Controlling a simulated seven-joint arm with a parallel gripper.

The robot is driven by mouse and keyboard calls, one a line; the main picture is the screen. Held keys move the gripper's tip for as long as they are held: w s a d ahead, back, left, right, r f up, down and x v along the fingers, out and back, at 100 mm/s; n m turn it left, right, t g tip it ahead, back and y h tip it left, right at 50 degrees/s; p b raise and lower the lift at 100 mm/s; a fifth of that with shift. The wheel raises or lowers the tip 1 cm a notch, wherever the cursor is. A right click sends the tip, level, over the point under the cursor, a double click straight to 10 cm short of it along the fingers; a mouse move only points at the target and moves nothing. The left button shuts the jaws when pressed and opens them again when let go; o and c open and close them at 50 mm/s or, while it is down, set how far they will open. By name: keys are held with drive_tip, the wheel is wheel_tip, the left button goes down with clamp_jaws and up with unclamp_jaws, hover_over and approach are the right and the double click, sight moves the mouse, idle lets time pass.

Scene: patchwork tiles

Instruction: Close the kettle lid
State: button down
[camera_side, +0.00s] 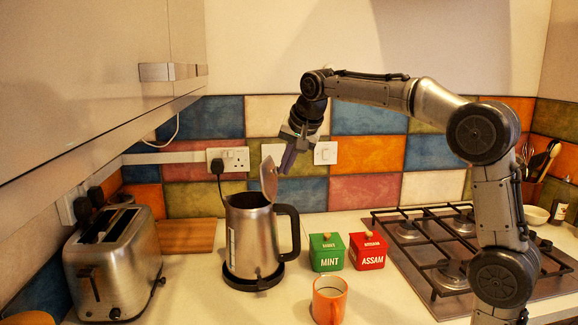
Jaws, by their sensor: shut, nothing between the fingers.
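The steel kettle (249,240) stands upright on its black base (252,283) on the counter, with its black handle on the right. Its lid (269,178) stands open, nearly vertical, at the top right rim of the kettle. My gripper (287,165) is shut and empty. It points down and to the left, just right of the lid's upper part. I cannot tell whether the fingertips touch the lid. The inside of the kettle is hidden.
A green MINT box (327,253) and a red ASSAM box (368,252) stand right of the kettle, with an orange mug (329,300) in front. A toaster (115,262) stands left. A gas hob (465,255) lies right. A cabinet (95,75) overhangs the left side.

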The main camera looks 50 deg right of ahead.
drive_tip(key=shift+w+a+r+g+h, duration=0.2)
drive_tip(key=shift+w+a+g, duration=0.1)
drive_tip(key=shift+w+g, duration=0.3)
drive_tip(key=shift+w+a+r+g+h, duration=0.1)
drive_tip(key=shift+w+a+g+h, duration=0.2)
drive_tip(key=shift+w, duration=0.4)
drive_tip(key=shift+w+a+f, duration=0.1)
drive_tip(key=shift+w+a, duration=0.15)
drive_tip(key=shift+w, duration=0.3)
drive_tip(key=shift+w+a, duration=0.25)
drive_tip(key=shift+w, duration=0.3)
drive_tip(key=w, duration=0.1)
drive_tip(key=w+a+f, duration=0.1)
drive_tip(key=w, duration=0.1)
drive_tip(key=w+a+f, duration=0.1)
drive_tip(key=shift+w+a+f, duration=0.1)
drive_tip(key=shift+w+f, duration=0.15)
drive_tip(key=shift+w, duration=0.1)
drive_tip(key=shift+w+a+f, duration=0.25)
drive_tip(key=shift+w+f, duration=0.3)
drive_tip(key=shift+f, duration=0.15)
drive_tip(key=shift+w+a+f, duration=0.25)
drive_tip(key=shift+w+f, duration=0.25)
drive_tip(key=shift+f, duration=0.2)
drive_tip(key=shift+s+d+f, duration=0.1)
drive_tip(key=shift+s, duration=0.1)
